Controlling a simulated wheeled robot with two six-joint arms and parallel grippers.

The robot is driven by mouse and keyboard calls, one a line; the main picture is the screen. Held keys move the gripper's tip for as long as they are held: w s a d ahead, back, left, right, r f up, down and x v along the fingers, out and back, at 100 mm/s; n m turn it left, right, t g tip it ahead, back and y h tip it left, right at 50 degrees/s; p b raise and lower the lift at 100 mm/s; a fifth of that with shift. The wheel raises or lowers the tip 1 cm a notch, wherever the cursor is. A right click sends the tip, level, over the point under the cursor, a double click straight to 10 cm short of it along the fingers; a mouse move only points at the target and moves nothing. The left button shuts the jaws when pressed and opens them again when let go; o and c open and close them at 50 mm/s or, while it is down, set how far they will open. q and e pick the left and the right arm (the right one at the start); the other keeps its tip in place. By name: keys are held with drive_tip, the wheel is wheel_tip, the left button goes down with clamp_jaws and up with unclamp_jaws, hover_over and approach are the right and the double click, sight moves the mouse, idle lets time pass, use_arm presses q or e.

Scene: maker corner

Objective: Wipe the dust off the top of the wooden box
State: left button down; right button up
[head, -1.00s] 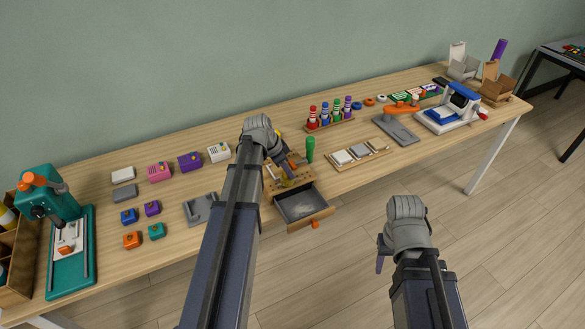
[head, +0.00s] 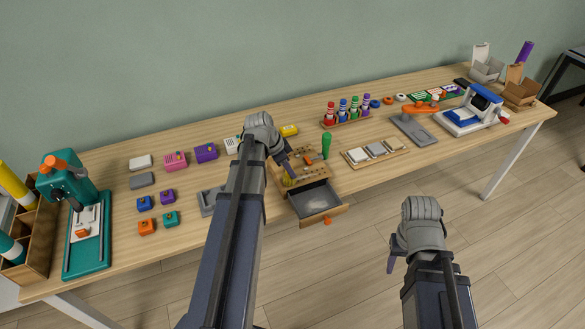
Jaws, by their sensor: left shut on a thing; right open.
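The wooden box (head: 313,172) stands near the front edge of the workbench, with its grey-lined drawer (head: 317,201) pulled out to the front. Small marks or bits show on the box top; which of them are dust is too small to tell. My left gripper (head: 289,175) is over the left front part of the box top, pointing down. It is shut on a small yellowish thing (head: 289,182) at its fingertips, mostly hidden by the gripper. Whether that thing touches the top I cannot tell. My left arm hides the area left of the box. My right gripper (head: 394,258) is open and empty, over the floor in front of the bench.
A green cylinder (head: 326,145) stands upright close to the box's right back corner. A tray of pale blocks (head: 371,151) lies to the right, and a rack of coloured bottles (head: 346,112) stands behind. A yellow block (head: 289,130) lies behind the box. A pale patch shows in the drawer.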

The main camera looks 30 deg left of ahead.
use_arm(q)
drive_tip(key=shift+f, duration=0.2)
drive_tip(key=shift+r, duration=0.1)
drive_tip(key=shift+d, duration=0.1)
drive_tip(key=shift+w+d, duration=0.5)
drive_tip(key=shift+w, duration=0.15)
drive_tip(key=shift+w+d, duration=0.45)
drive_tip(key=shift+w, duration=0.2)
drive_tip(key=shift+w+d, duration=1.25)
drive_tip(key=shift+w, duration=0.2)
drive_tip(key=shift+w+d, duration=1.15)
drive_tip(key=shift+w, duration=0.3)
drive_tip(key=shift+r, duration=0.1)
